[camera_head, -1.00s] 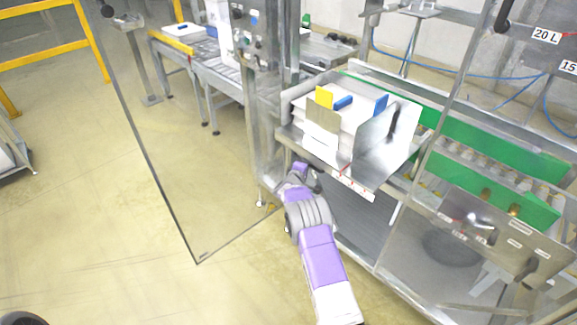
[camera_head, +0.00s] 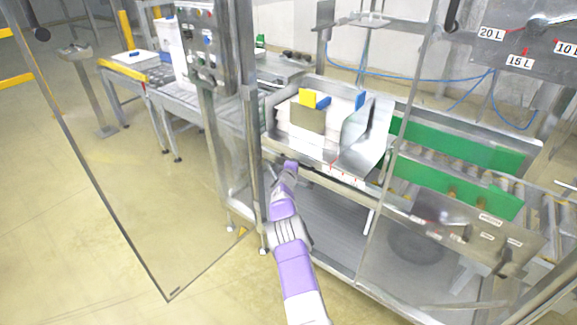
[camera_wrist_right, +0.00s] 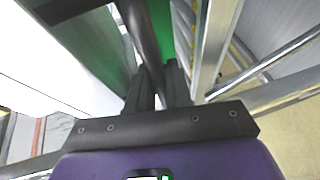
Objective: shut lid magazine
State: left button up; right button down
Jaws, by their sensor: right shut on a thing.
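The lid magazine (camera_head: 345,172) is a metal tray on the machine frame in the head view. It holds a white stack (camera_head: 305,140) with yellow and blue pieces on top. An upright bent metal plate (camera_head: 362,140) stands at its right side. My right gripper (camera_head: 290,165) appears just below the tray's front left edge. In the right wrist view my right gripper (camera_wrist_right: 160,95) is shut on a dark round bar (camera_wrist_right: 140,35). I cannot tell which part of the machine this bar belongs to. My left gripper is out of view.
A metal post (camera_head: 252,150) stands left of my arm. A thin-edged transparent panel reaches to the floor at left. Green guards (camera_head: 455,145) and rollers lie right of the magazine. A conveyor (camera_head: 190,98) stands behind. The floor (camera_head: 90,220) at left is open.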

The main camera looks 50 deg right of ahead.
jog(key=shift+s+d+r, duration=0.15)
jog(key=shift+d+r, duration=0.1)
jog(key=shift+r, duration=0.05)
jog(key=c, duration=1.4)
grip_release()
jog(key=shift+f, duration=0.2)
jog(key=p+v, duration=0.2)
jog(key=v, duration=0.5)
jog(key=shift+a+p, duration=0.25)
jog(key=shift+p, duration=0.15)
jog(key=shift+f, duration=0.1)
